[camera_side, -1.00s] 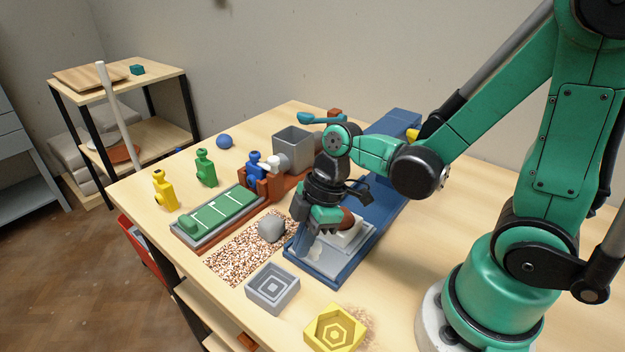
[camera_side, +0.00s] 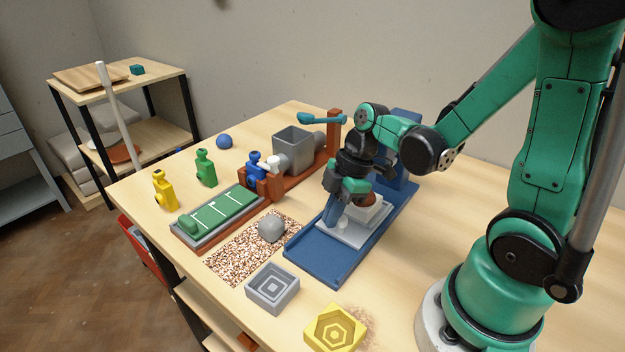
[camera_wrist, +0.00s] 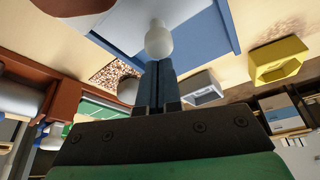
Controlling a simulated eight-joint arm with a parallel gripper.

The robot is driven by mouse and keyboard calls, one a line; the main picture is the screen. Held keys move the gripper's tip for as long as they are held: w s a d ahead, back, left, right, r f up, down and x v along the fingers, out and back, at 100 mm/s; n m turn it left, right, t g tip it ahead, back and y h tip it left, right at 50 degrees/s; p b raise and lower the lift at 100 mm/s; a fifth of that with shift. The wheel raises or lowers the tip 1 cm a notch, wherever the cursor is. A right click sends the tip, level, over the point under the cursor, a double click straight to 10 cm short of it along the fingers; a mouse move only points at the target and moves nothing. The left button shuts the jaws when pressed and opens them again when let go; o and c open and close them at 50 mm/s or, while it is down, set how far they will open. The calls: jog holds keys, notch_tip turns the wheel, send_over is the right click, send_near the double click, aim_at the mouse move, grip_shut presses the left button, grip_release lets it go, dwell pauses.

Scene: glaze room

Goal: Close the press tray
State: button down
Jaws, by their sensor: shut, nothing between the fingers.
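The press is a long blue base (camera_side: 322,257) with a blue upright at its far end. Its pale grey tray (camera_side: 376,233) sits partway along the base and carries a white block (camera_side: 373,213) with a reddish-brown dome (camera_side: 363,199). A small white knob (camera_side: 342,222) stands at the tray's near end; it also shows in the wrist view (camera_wrist: 158,42). My gripper (camera_side: 327,222) is shut and empty, its blue fingers (camera_wrist: 158,72) pointing down at the near side of the knob. They look touching or nearly so; I cannot tell which. My wrist partly hides the press's far end.
Left of the press are a speckled patch with a grey lump (camera_side: 271,228), a green-topped board (camera_side: 222,211) and a brown machine with a grey hopper (camera_side: 292,150). A grey mould (camera_side: 272,288) and a yellow mould (camera_side: 335,329) lie in front. The near base is bare.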

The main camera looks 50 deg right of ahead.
jog(key=a, duration=0.1)
jog(key=w+a, duration=0.2)
jog(key=shift+a+r, duration=0.2)
jog(key=shift+a, duration=0.15)
notch_tip(320, 180, up, 9)
send_over(352, 221)
jog(key=w+a, duration=0.2)
jog(key=a, duration=0.3)
jog(key=s+a+n+g+h, duration=0.1)
jog(key=s+a+n+h, duration=0.2)
jog(key=a+n+h, duration=0.5)
jog(key=shift+m, duration=0.4)
jog(key=x, duration=0.6)
jog(key=a+x, duration=0.1)
jog(key=x, duration=0.2)
jog(key=shift+s+d+f, duration=0.15)
jog(key=shift+s+f, duration=0.05)
jog(key=shift+f, duration=0.25)
jog(key=d, duration=0.3)
jog(key=shift+w+d+f, duration=0.1)
jog(key=shift+w, duration=0.1)
jog(key=shift+d, duration=0.35)
jog(key=shift+w+d, duration=0.1)
jog(key=shift+d, duration=2.25)
